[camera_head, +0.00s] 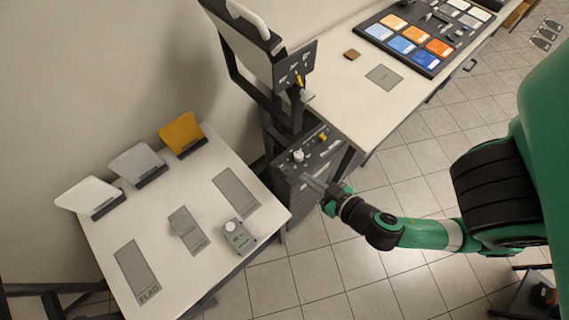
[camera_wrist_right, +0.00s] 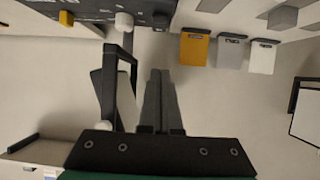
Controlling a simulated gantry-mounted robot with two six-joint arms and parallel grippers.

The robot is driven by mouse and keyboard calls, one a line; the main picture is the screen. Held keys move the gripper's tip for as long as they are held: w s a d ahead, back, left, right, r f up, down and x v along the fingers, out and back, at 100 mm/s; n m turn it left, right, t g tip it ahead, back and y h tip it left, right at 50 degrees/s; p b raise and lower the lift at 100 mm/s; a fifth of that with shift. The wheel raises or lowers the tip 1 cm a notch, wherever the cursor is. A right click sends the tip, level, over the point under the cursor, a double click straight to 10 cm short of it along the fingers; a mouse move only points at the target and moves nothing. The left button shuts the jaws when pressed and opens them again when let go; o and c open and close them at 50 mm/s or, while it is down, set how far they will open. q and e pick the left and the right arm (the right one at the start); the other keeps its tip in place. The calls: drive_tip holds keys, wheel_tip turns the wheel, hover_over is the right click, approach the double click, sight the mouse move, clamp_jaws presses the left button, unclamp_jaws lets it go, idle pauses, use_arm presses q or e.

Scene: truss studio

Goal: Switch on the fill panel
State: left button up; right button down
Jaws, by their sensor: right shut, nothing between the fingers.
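My right gripper (camera_head: 308,181) is shut and empty, its fingers pointing left just in front of the dark control box under the bench. It also shows in the wrist view (camera_wrist_right: 160,76). The box's sloped top (camera_head: 310,152) carries a white knob (camera_head: 298,155) and a yellow knob (camera_head: 322,137); the fingers look apart from both. In the wrist view the white knob (camera_wrist_right: 124,20) and yellow knob (camera_wrist_right: 66,18) show at the top. A panel lamp (camera_head: 240,42) stands above with a dark labelled plate (camera_head: 296,66) bearing a small yellow lever (camera_head: 299,81). Which one is the fill panel's switch I cannot tell. My left gripper is out of view.
A white table (camera_head: 206,178) at left holds a small light meter (camera_head: 239,237), grey marked patches and white, grey and yellow cards (camera_head: 182,134). The back bench (camera_head: 350,100) holds a tray of colour swatches (camera_head: 372,31). Tiled floor lies open below my right arm.

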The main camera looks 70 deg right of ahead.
drive_tip(key=b+x, duration=0.3)
hover_over(285, 172)
drive_tip(key=shift+s+a+f, duration=0.15)
drive_tip(key=shift+s+f, duration=0.05)
drive_tip(key=shift+f, duration=0.4)
drive_tip(key=shift+s+a+f, duration=0.1)
drive_tip(key=shift+s+f, duration=0.1)
drive_tip(key=shift+f, duration=0.4)
drive_tip(key=f, duration=0.1)
drive_tip(key=f+b, duration=0.1)
drive_tip(key=f, duration=0.1)
drive_tip(key=shift+w+d, duration=0.2)
drive_tip(key=shift+w, duration=0.15)
drive_tip(key=shift+w+d+f+b, duration=0.1)
drive_tip(key=shift+w+f+b, duration=0.05)
drive_tip(key=shift+f+b, duration=0.2)
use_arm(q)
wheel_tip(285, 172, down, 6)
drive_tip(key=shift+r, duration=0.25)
